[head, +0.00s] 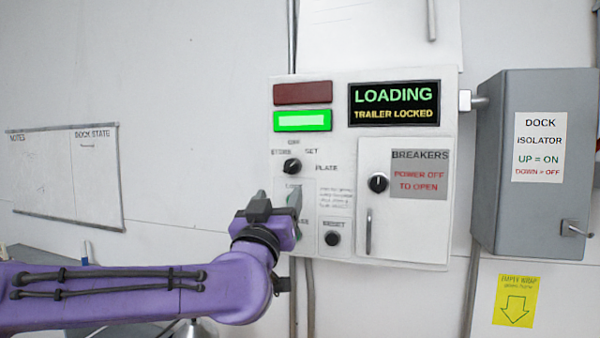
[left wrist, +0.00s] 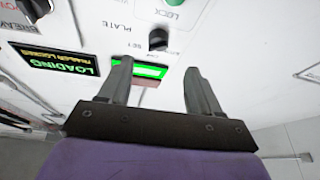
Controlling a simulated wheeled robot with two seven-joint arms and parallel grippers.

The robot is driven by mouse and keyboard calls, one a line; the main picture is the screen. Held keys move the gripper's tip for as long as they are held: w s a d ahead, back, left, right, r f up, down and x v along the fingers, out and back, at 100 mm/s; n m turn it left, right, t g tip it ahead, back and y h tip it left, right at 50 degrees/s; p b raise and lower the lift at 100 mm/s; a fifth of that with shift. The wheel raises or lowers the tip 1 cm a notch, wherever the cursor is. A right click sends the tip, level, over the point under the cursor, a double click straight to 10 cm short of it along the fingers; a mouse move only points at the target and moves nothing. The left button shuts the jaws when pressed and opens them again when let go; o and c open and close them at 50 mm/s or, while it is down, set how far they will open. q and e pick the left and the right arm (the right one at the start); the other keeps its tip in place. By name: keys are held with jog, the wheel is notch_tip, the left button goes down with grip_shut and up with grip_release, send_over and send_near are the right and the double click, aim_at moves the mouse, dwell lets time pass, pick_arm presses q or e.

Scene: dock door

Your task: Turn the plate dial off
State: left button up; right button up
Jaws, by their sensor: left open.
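The plate dial (head: 291,166) is a small black knob on the white control panel (head: 342,90), with OFF, STORE, SET and PLATE lettering around it. The label it points at is too small to tell. It also shows in the left wrist view (left wrist: 158,39), beyond the fingertips and between their lines. My left gripper (head: 277,204) is open and empty, just below the dial in the head view and apart from it. It covers part of the LOCK area. In the left wrist view its two grey fingers (left wrist: 157,68) stand wide apart. My right gripper is not in view.
The sign (head: 394,103) reads LOADING, TRAILER LOCKED, and the green lamp (head: 303,121) is lit. A breaker door (head: 405,215) with its own black knob (head: 378,182) is to the right. A RESET button (head: 332,239) sits below. A grey isolator box (head: 541,215) juts out at far right.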

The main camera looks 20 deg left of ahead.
aim_at(290, 169)
pick_arm(q)
jog(key=p+x, duration=0.1)
jog(key=x, duration=0.2)
jog(key=p+x, duration=0.2)
jog(key=x, duration=0.1)
jog(key=p+x, duration=0.2)
jog(key=x, duration=0.2)
jog(key=shift+d+r, duration=0.15)
jog(key=shift+r, duration=0.15)
jog(key=shift+s, duration=0.1)
jog(key=c, duration=1)
